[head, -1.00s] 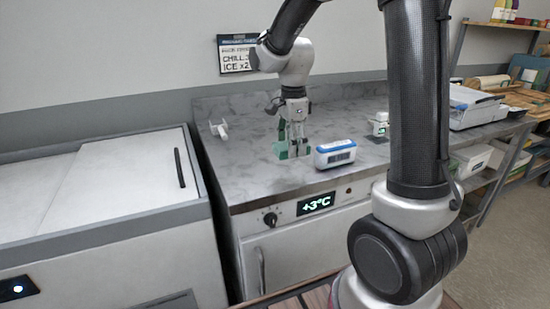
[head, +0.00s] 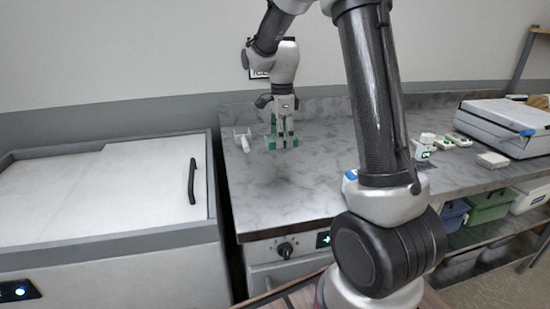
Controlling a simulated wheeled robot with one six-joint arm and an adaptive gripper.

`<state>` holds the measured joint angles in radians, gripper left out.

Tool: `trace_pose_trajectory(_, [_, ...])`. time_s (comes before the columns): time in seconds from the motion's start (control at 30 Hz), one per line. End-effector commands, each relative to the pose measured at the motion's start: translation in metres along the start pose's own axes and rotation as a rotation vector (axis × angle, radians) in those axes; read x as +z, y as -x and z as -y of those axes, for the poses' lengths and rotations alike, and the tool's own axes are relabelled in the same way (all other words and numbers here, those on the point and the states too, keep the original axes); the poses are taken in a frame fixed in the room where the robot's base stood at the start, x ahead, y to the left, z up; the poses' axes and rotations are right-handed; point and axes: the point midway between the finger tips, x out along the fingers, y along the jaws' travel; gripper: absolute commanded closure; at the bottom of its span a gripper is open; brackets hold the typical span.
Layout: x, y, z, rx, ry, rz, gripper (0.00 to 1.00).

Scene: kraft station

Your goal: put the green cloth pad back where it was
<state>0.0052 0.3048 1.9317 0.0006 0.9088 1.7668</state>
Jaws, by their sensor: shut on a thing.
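The green cloth pad (head: 271,141) shows at my gripper's fingertips, low over the grey stone-like counter (head: 290,185), toward its back left. My gripper (head: 282,142) points down and is shut on the pad, whose green parts show on both sides of the fingers. I cannot tell whether the pad touches the counter.
A small white object (head: 243,142) stands just left of my gripper. A blue and white box (head: 349,178) is mostly hidden behind my arm. A white device (head: 424,147) and a pale case (head: 508,122) stand further right. The counter's front left is clear.

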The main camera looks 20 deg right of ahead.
Motion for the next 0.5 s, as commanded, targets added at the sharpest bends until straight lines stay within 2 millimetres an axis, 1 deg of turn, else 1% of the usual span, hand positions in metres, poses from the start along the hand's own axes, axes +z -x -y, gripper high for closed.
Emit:
trace_pose_trajectory(0.03, [0.000, -0.011, -0.001, 0.004, 0.000, -0.001, 0.64])
trace_pose_trajectory(0.1, [0.000, -0.022, 0.000, 0.001, 0.001, 0.000, 0.64])
trace_pose_trajectory(0.33, [0.000, -0.044, 0.000, 0.000, 0.001, 0.000, 0.64])
trace_pose_trajectory(0.5, [0.000, -0.068, 0.000, 0.001, 0.001, 0.000, 0.64])
